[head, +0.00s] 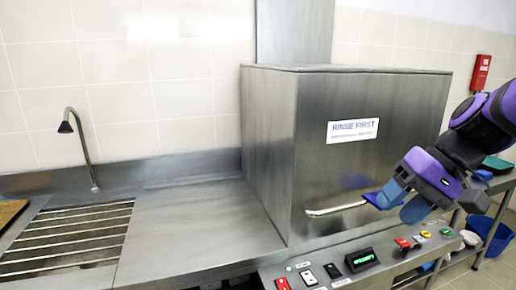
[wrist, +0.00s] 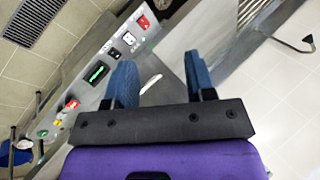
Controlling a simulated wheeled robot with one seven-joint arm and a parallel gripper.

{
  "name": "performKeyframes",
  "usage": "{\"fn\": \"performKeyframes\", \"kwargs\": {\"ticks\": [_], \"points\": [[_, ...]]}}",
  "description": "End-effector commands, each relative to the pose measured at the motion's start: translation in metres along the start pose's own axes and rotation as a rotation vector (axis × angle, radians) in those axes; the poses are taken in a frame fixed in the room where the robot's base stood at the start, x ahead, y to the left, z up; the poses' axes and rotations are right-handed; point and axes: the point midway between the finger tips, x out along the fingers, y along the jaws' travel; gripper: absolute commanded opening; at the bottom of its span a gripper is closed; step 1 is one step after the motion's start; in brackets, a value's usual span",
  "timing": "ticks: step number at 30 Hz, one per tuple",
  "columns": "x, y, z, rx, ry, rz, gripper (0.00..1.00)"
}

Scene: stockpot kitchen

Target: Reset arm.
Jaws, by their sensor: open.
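My gripper (head: 389,206) is in front of the steel dishwasher hood (head: 270,150), at the right end of its pale handle (head: 335,209). Its two blue fingers are apart, and nothing is held between them. In the wrist view the open fingers of my gripper (wrist: 161,80) show from behind, and a short piece of the handle (wrist: 150,84) appears in the gap between them. I cannot tell whether a finger touches the handle. The hood is down, with a "RINSE FIRST" sign (head: 353,130) on its front.
A control panel (head: 330,274) with switches and a green display (head: 362,260) runs below the hood. A steel counter (head: 190,225), a slatted sink (head: 65,240) and a tap (head: 80,145) lie left. A blue tub (head: 487,238) and a rack stand right.

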Motion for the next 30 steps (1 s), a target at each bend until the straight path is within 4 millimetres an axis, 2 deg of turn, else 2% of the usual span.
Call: {"fn": "performKeyframes", "kwargs": {"ticks": [6, 15, 21, 30], "points": [[-0.031, 0.005, 0.040, -0.083, 0.102, 0.226, 0.50], [-0.071, 0.018, 0.075, -0.159, 0.296, 0.471, 0.50], [-0.083, 0.022, 0.083, -0.174, 0.362, 0.534, 0.50], [-0.084, 0.023, 0.084, -0.176, 0.367, 0.540, 0.50]]}}
